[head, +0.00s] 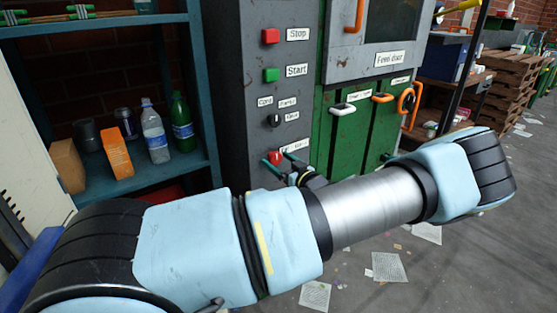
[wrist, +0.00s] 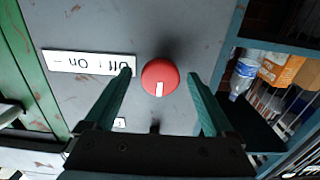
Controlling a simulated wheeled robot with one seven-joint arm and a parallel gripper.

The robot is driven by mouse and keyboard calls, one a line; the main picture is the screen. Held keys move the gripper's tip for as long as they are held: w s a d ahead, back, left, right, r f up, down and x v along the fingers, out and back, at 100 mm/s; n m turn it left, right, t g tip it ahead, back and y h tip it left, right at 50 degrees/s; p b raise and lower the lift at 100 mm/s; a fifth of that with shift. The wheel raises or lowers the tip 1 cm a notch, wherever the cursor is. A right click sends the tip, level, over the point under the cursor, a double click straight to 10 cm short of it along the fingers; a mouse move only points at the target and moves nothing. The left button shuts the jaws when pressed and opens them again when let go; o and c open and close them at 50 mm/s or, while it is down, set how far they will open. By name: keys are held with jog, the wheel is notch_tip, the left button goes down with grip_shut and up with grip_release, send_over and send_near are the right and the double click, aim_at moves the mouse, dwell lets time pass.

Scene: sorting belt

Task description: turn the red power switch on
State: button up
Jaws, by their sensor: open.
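The red power switch (head: 275,157) is a round knob low on the grey control panel, partly hidden by my gripper in the head view. In the wrist view the red knob (wrist: 160,77) shows whole, with a white pointer mark at its lower edge. Its white "Off / On" label (wrist: 88,64) appears upside down beside it. My gripper (wrist: 158,78) is open, its two green fingers either side of the knob in the picture. In the head view my gripper (head: 277,160) is at the panel's lower part.
Above the switch are a red Stop button (head: 271,36), a green Start button (head: 271,75) and a small black selector (head: 274,121). A green machine with handles (head: 342,109) stands at right. A teal shelf (head: 150,180) with bottles and orange cartons is at left. Papers lie on the floor.

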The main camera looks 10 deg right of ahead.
jog(key=c, duration=1.4)
